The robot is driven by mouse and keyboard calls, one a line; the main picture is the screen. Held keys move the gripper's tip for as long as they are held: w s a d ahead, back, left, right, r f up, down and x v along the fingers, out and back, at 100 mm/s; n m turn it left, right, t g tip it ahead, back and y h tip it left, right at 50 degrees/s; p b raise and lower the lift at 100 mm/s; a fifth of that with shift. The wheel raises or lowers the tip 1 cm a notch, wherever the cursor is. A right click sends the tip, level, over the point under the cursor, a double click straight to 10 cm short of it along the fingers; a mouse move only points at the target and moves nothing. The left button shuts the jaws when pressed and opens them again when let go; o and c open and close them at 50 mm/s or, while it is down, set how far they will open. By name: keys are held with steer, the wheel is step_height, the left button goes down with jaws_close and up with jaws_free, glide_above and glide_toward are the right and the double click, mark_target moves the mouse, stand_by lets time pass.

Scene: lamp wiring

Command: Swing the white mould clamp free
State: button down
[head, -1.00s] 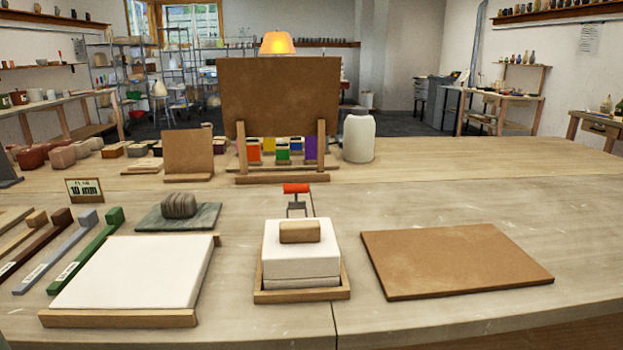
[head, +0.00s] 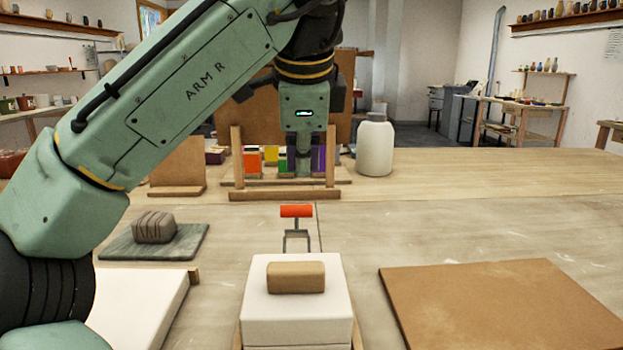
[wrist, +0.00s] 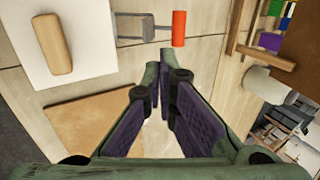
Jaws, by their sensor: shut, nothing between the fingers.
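The white mould (head: 297,310) is a white block with a tan block (head: 296,278) on top. Behind it stands the clamp, a grey metal frame (head: 297,240) with a red handle (head: 296,211) across its top. In the wrist view the red handle (wrist: 179,28) and grey frame (wrist: 132,26) lie just beyond my fingertips, beside the mould (wrist: 25,55). My gripper (head: 303,172) points down, above and apart from the red handle. Its fingers (wrist: 158,60) are shut and empty. How the clamp joins the mould is hidden.
A brown board (head: 490,310) lies right of the mould, and a white slab (head: 140,305) lies left. Behind my gripper stands a wooden rack (head: 285,194) with coloured cards, beside a white jar (head: 375,150). The bench between rack and clamp is clear.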

glide_toward(303, 210)
steer(key=f, duration=0.3)
steer(key=w+f, duration=0.1)
steer(key=f, duration=0.1)
steer(key=shift+f, duration=0.2)
steer(key=shift+w+f, duration=0.55)
steer(key=shift+w, duration=0.1)
steer(key=shift+w+f+p, duration=0.5)
steer(key=shift+w+p, duration=0.15)
steer(key=shift+w, duration=0.15)
